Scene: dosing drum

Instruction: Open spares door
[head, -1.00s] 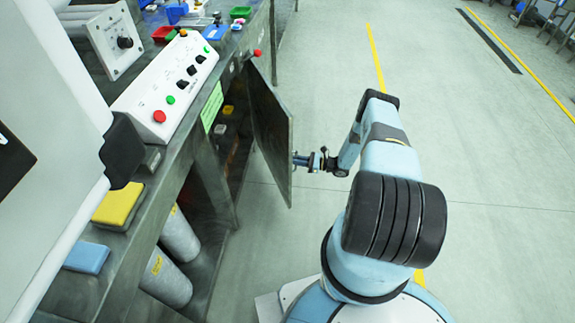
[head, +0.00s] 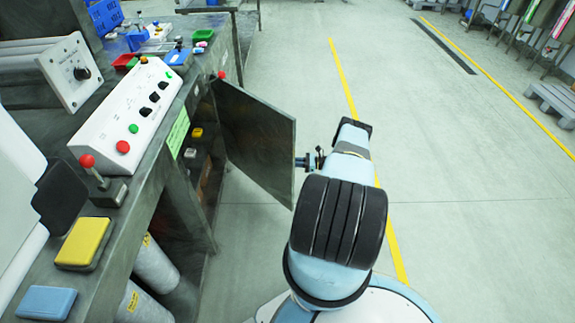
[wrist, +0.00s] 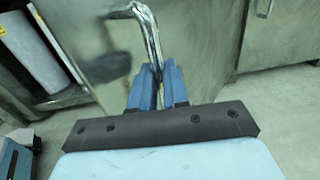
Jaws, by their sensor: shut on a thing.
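The spares door (head: 256,137) is a dark grey metal panel on the bench's side, swung well out from the cabinet in the head view. Its bent metal handle (wrist: 148,32) shows in the wrist view, where the door face (wrist: 195,50) fills the middle. My gripper (wrist: 159,72) has its blue fingers shut on the lower part of the handle. In the head view my gripper (head: 303,161) is small at the door's outer edge, and its fingers are hard to make out. Behind the door, the cabinet opening (head: 203,155) shows shelves with a yellow item (head: 197,132).
A control panel (head: 125,110) with buttons and switches, a red-knobbed lever (head: 88,161), a yellow block (head: 83,242) and a blue block (head: 46,303) are on the bench. Grey cylinders (head: 153,265) stand below. The floor (head: 465,190) to the right is open.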

